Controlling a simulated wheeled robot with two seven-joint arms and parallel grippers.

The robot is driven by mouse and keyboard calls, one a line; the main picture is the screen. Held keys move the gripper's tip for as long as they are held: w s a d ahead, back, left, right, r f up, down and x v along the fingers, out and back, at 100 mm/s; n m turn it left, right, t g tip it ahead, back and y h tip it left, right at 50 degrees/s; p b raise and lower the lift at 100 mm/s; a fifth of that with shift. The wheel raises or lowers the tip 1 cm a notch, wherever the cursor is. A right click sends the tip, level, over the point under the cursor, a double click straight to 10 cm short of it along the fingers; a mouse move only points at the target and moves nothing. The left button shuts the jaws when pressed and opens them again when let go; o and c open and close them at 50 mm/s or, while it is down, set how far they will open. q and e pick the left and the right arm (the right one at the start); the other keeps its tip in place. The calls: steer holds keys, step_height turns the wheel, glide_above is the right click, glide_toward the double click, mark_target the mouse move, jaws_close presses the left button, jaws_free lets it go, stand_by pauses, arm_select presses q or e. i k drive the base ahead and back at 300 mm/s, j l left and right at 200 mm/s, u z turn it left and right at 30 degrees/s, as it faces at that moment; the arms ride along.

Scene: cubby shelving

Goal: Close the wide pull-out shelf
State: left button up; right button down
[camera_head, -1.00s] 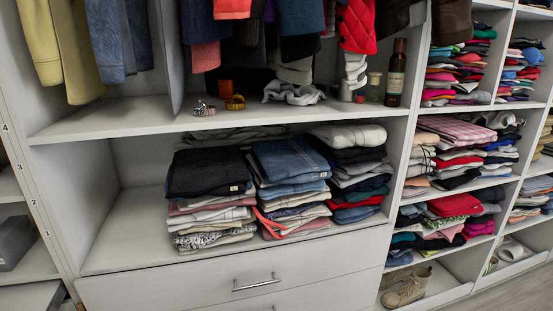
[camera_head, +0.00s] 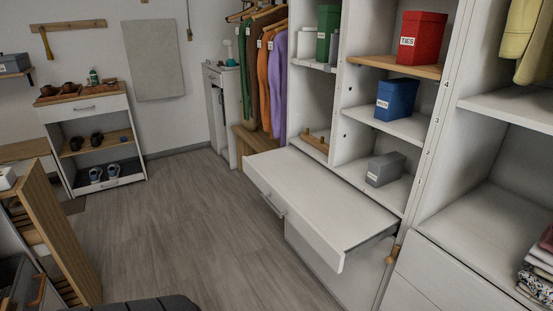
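The wide pull-out shelf (camera_head: 315,200) is a white board that sticks out well into the room from the cubby unit, below the compartment with the grey box. A handle (camera_head: 272,205) is on its front edge, at the left side in the picture. The shelf's top is bare. Neither of my grippers is in view.
Grey (camera_head: 385,169), blue (camera_head: 395,98) and red (camera_head: 421,37) boxes stand in the cubbies. Clothes hang (camera_head: 270,80) at the back. A shoe cabinet (camera_head: 95,145) is at the left, a wooden piece (camera_head: 62,235) near front left. The wooden floor (camera_head: 185,225) between is clear.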

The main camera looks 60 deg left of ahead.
mark_target(340, 221)
steer(key=u, duration=1.9)
